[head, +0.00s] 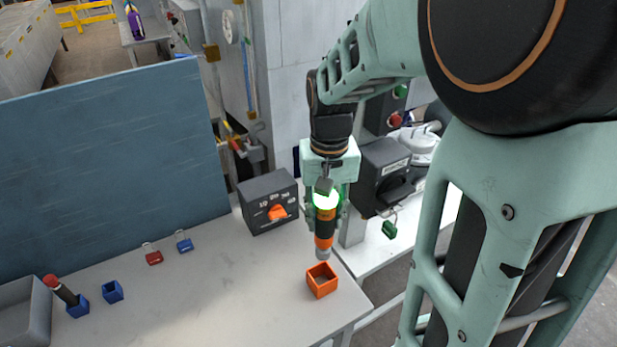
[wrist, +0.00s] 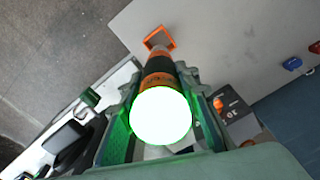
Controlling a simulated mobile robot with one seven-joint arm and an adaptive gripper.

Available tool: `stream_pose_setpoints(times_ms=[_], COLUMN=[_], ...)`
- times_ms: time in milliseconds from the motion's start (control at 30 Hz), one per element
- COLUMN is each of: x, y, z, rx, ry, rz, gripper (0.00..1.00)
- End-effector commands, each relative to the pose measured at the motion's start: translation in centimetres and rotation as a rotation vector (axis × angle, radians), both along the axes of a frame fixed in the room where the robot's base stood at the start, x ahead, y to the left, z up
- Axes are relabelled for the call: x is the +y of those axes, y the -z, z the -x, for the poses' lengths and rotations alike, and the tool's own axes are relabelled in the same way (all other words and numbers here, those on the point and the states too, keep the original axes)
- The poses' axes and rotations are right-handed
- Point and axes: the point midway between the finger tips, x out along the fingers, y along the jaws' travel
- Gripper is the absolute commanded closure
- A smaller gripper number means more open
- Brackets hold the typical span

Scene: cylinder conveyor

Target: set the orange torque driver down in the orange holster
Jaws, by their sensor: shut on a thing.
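My gripper (head: 325,200) is shut on the orange and black torque driver (head: 324,226), which hangs roughly upright with its grey tip down. The driver's top glows white-green. In the wrist view the driver (wrist: 158,80) sits between the fingers of my gripper (wrist: 160,110), its glowing end nearest the camera. The orange holster (head: 322,281) is an open square box on the grey table near its right front edge. The driver's tip is just above and behind the holster in the head view. The holster also shows in the wrist view (wrist: 159,37), partly hidden by the driver.
The grey table (head: 220,290) is clear left of the holster. Red (head: 152,254) and blue (head: 184,241) padlocks lie mid-table. Blue holsters (head: 112,291), one holding a red-topped tool (head: 62,290), and a grey bin (head: 24,312) are left.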

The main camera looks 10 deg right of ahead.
Motion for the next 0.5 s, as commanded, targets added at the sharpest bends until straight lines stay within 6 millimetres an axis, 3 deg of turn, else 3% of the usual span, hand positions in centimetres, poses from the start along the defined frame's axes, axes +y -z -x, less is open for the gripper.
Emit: stream_pose_setpoints(times_ms=[267, 500], x=[0.0, 0.0], y=[-0.1, 1.2], z=[0.0, 0.0], rx=[-0.002, -0.001], ry=[0.000, 0.000], rz=[0.000, 0.000], gripper=[1.00, 1.00])
